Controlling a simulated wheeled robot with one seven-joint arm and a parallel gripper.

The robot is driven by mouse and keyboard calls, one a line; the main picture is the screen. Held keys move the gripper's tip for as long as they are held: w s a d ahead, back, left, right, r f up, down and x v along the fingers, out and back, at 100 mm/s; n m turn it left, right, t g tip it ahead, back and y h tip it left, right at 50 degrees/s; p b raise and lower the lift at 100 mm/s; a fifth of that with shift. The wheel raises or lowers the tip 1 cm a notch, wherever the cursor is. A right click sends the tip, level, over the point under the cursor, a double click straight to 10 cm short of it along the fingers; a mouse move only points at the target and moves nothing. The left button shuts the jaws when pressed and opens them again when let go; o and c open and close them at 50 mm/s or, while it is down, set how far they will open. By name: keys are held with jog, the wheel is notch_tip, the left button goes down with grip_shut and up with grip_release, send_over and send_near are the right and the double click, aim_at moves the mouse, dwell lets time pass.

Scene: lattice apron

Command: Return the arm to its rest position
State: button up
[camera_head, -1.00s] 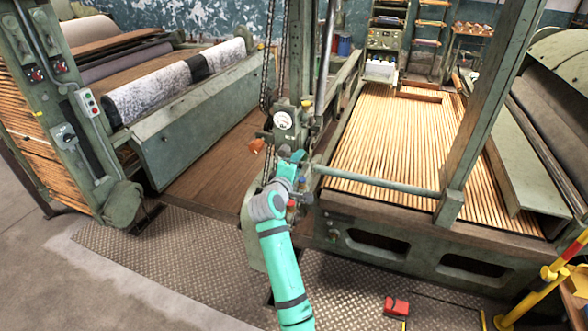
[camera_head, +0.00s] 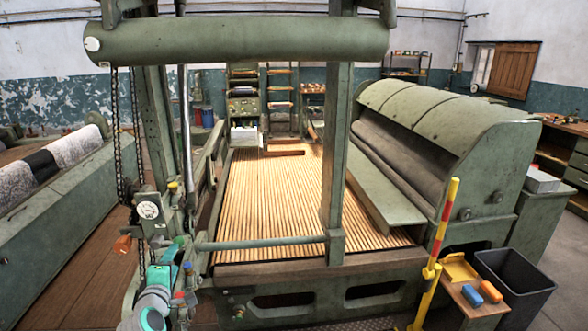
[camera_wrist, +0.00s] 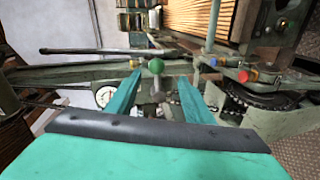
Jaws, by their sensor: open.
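My arm, teal with grey joints, reaches up from the lower left in the head view, beside the machine's gauge and chains. My gripper (camera_head: 172,256) is at its end, close to the machine frame. In the wrist view my gripper (camera_wrist: 159,78) shows two teal fingers spread apart. A lever with a green ball knob (camera_wrist: 155,66) stands in the gap between them in the picture; I cannot tell whether a finger touches it. Nothing is held.
A round white gauge (camera_head: 148,210), hanging chains (camera_head: 117,140) and a horizontal bar (camera_head: 262,243) crowd the arm. The slatted lattice bed (camera_head: 275,200) lies to the right. A yellow-red post (camera_head: 436,245), a small table with blue and orange blocks (camera_head: 490,291) and a black bin (camera_head: 515,280) stand front right.

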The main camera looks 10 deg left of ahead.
jog(key=s+d+f+m, duration=0.1)
jog(key=s+d+f, duration=0.2)
jog(key=f, duration=0.2)
jog(key=s+d+f+m+g, duration=0.1)
jog(key=s+d+f+m, duration=0.15)
jog(key=f, duration=0.25)
jog(key=s+d+f+m, duration=0.1)
jog(key=s+d+f, duration=0.25)
jog(key=f, duration=0.25)
jog(key=s+d+f+m, duration=0.5)
jog(key=s+d+f, duration=0.3)
jog(key=s+d, duration=0.35)
jog(key=s+d+f+m+h, duration=0.15)
jog(key=s+d+m, duration=0.35)
jog(key=s+d, duration=0.8)
jog(key=s+d+r+m+h, duration=0.1)
jog(key=s+d+r, duration=0.1)
jog(key=s, duration=0.3)
jog(key=s+d+r+m+h, duration=0.1)
jog(key=s+d+r+m, duration=0.1)
jog(key=s+d+r, duration=0.1)
jog(key=s+d+r+m+t+h, duration=0.1)
jog(key=s+d+r+m, duration=0.1)
jog(key=s, duration=0.5)
jog(key=shift+d+r, duration=0.35)
jog(key=shift+d, duration=0.55)
jog(key=shift+s, duration=0.15)
